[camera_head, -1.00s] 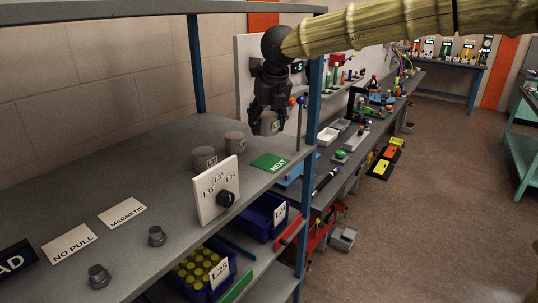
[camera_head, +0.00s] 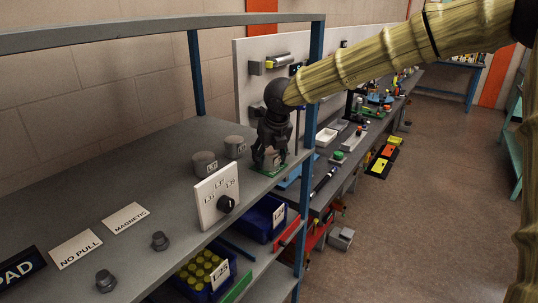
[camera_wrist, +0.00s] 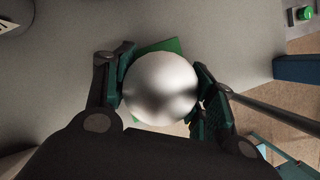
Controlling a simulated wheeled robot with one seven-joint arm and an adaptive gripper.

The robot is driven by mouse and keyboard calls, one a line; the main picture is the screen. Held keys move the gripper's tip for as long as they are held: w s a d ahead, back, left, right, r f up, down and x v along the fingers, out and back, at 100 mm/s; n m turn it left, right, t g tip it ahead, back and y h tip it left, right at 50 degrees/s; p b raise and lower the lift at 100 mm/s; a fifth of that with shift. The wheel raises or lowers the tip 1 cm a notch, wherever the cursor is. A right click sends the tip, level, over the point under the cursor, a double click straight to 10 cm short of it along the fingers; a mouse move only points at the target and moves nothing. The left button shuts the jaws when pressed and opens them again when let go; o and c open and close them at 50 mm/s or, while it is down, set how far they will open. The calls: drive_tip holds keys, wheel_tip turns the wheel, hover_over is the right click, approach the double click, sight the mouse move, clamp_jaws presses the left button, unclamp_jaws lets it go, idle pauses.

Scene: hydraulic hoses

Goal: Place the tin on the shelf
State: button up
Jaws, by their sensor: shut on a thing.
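My gripper (camera_head: 268,160) is shut on a grey tin (camera_head: 272,157) above the green NEXT card at the right end of the grey shelf (camera_head: 150,150). In the wrist view the tin's round shiny top (camera_wrist: 160,88) sits between the two fingers, with the green card (camera_wrist: 165,46) showing behind it. The fingers hide part of the tin in the head view. I cannot tell whether its base touches the card. Two similar grey tins, one (camera_head: 205,163) and another (camera_head: 235,147), stand on the shelf to the left of my gripper.
A white panel with a black knob (camera_head: 217,196) stands at the shelf's front edge, near the tins. A blue post (camera_head: 312,100) rises just right of my gripper. Two grey bolts and several label cards lie at the left. Bare shelf lies behind them.

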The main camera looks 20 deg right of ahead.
drive_tip(key=shift+s, duration=0.2)
drive_tip(key=o, duration=1.1)
drive_tip(key=shift+w+f, duration=0.1)
drive_tip(key=shift+f, duration=0.05)
drive_tip(key=b+v, duration=0.3)
drive_tip(key=v, duration=0.9)
drive_tip(key=shift+r, duration=0.25)
